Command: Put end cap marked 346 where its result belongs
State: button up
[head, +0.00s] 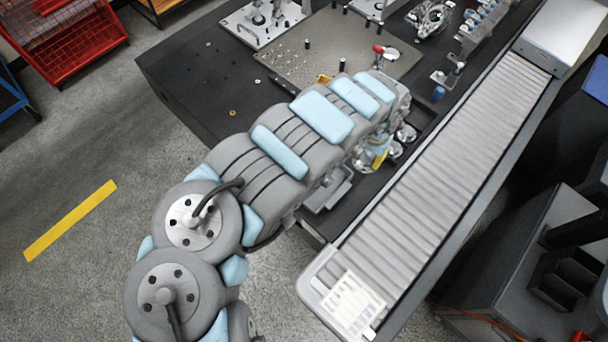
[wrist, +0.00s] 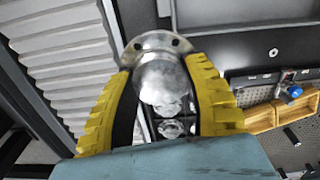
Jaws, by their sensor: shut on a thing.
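A shiny metal end cap (wrist: 160,76) with a flange and bolt holes sits between the two yellow fingers of my gripper (wrist: 160,72) in the wrist view. The fingers press on it from both sides. No number can be read on it. In the head view a yellow finger of my gripper (head: 379,160) shows beside the dark bench's right side, with my arm covering much of the rest. Other round metal caps (head: 406,133) lie close by in a dark tray. In the wrist view, more metal parts (wrist: 172,129) show behind the held cap.
A perforated plate (head: 315,50) with fixtures lies on the bench (head: 190,80). Wooden bins (wrist: 262,118) show at right in the wrist view. A red bin (head: 75,50) stands on the floor.

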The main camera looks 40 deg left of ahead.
jog(key=s+a+f+b, duration=0.2)
jog(key=a+f, duration=0.2)
jog(key=a, duration=0.1)
jog(key=s+a+f+b, duration=0.2)
jog(key=s+a+f, duration=0.1)
jog(key=a, duration=0.3)
jog(key=s+a+f+b, duration=0.2)
jog(key=s+a+f, duration=0.1)
jog(key=a+f, duration=0.2)
jog(key=shift+a+f, duration=0.3)
jog(key=shift+f, duration=0.15)
jog(key=shift+s+a+f+b, duration=0.2)
jog(key=shift+a+f+b, duration=0.2)
jog(key=shift+f, duration=0.3)
notch_tip(320, 180, down, 2)
jog(key=shift+d+f+b, duration=0.1)
jog(key=shift+f+b, duration=0.15)
jog(key=shift+b, duration=0.05)
jog(key=shift+s, duration=0.1)
jog(key=shift+f, duration=0.15)
